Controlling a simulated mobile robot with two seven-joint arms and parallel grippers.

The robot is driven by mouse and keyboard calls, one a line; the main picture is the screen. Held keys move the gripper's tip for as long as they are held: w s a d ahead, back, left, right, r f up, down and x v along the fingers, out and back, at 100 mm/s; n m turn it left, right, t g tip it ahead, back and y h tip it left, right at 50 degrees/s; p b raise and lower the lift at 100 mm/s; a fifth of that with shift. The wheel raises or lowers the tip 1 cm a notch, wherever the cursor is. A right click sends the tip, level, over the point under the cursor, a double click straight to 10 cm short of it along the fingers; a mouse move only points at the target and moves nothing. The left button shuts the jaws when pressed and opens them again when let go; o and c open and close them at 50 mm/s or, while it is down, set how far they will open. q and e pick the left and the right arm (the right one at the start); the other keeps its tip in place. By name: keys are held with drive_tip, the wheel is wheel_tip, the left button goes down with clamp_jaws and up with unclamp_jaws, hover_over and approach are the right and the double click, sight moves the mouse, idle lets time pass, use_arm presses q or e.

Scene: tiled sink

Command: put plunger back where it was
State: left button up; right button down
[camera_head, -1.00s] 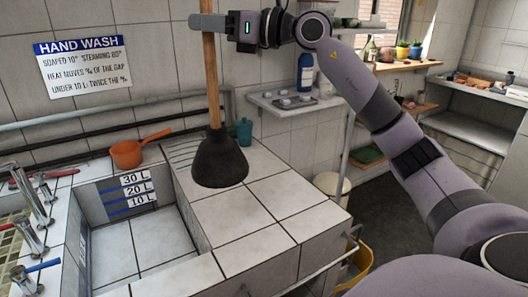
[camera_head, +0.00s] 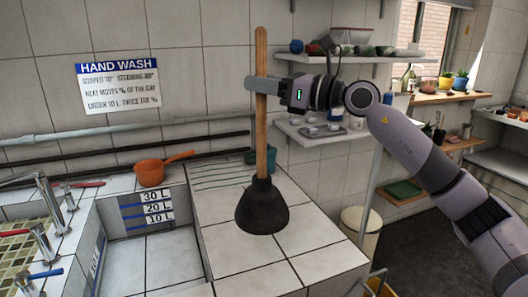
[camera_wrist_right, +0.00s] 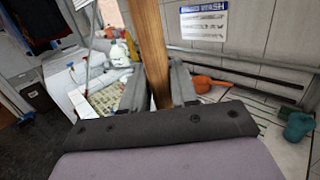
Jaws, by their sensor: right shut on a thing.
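The plunger has a long wooden handle (camera_head: 261,145) and a black rubber cup (camera_head: 261,208). My right gripper (camera_head: 262,87) is shut around the upper part of the handle and holds the plunger upright, cup down. The cup shows over the white tiled counter (camera_head: 235,250) right of the basin; I cannot tell whether it touches the tiles. In the right wrist view the wooden handle (camera_wrist_right: 153,50) passes between the two fingers (camera_wrist_right: 158,88). My left gripper is not in view.
An orange pot (camera_head: 150,172) stands on the ledge behind the basin. A teal container (camera_head: 269,160) stands behind the plunger, partly hidden. Taps (camera_head: 50,205) are at left. A wall shelf (camera_head: 330,133) with small items is at right. Bare tiles surround the cup.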

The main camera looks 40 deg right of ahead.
drive_tip(key=b, duration=0.2)
hover_over(262, 176)
drive_tip(key=f, duration=1.3)
drive_tip(key=shift+w+d, duration=0.4)
drive_tip(key=shift+f, duration=0.2)
drive_tip(key=c, duration=0.9)
unclamp_jaws()
drive_tip(key=shift+o, duration=0.2)
